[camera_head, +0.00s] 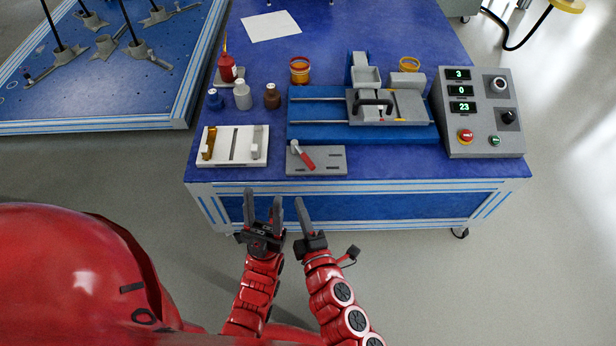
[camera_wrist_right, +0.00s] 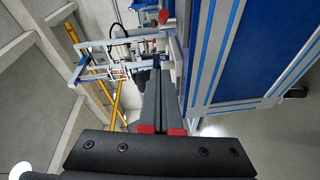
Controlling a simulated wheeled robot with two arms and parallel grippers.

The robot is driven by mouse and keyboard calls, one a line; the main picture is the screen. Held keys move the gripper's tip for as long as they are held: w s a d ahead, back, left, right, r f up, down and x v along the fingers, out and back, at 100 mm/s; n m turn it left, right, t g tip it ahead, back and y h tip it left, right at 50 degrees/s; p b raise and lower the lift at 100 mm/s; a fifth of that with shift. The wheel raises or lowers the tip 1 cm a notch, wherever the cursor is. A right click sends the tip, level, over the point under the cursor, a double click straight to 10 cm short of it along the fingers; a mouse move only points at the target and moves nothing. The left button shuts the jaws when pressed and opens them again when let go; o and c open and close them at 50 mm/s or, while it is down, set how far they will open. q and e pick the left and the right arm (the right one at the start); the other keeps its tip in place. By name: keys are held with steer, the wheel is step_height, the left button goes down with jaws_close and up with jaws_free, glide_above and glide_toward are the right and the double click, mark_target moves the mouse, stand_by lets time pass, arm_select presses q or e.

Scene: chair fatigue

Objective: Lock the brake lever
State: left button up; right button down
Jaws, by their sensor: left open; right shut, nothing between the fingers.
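The brake lever (camera_head: 304,157) has a red grip and a pale pivot end. It sits on a grey plate (camera_head: 330,163) near the front edge of the blue table, its grip slanting down to the right. My left gripper (camera_head: 263,205) is open and empty, in front of the table edge, below and left of the lever. My right gripper (camera_head: 302,212) is shut and empty, just to the right of the left one and also short of the table. The right wrist view shows its fingers (camera_wrist_right: 159,100) together. Neither gripper touches the lever.
A white fixture tray (camera_head: 232,160) lies left of the lever plate. A blue base with a grey machine (camera_head: 376,105) stands behind it. A control box (camera_head: 482,112) with displays and buttons is at the right. Small bottles (camera_head: 243,95) stand at the left. The table's front edge (camera_head: 360,184) lies ahead of both grippers.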

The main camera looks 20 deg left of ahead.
mark_target(304, 156)
steer(key=x, duration=0.3)
steer(key=d+x, duration=0.1)
steer(key=x, duration=0.3)
steer(key=w+d+x, duration=0.1)
steer(key=x, duration=0.2)
steer(key=shift+w+a+f+b, duration=0.15)
steer(key=shift+w+f+b, duration=0.1)
steer(key=shift+w+b, duration=0.15)
steer(key=shift+w+d, duration=0.45)
steer(key=shift+w, duration=0.05)
steer(key=shift+w+d+n+g+y+p, duration=0.1)
steer(key=shift+d+n+g+y+p, duration=0.15)
steer(key=shift+n+g+y+p, duration=0.2)
steer(key=shift+f+y, duration=0.1)
steer(key=shift+y, duration=0.25)
steer(key=shift+w+d+n+g+y+p, duration=0.15)
steer(key=shift+d+n+g+y+p, duration=0.05)
steer(key=shift+n+g+y+p, duration=0.4)
steer(key=shift+w+d+n+g+y+p, duration=0.15)
steer(key=shift+d+n+g+y+p, duration=0.05)
steer(key=shift+n+g+y+p, duration=0.35)
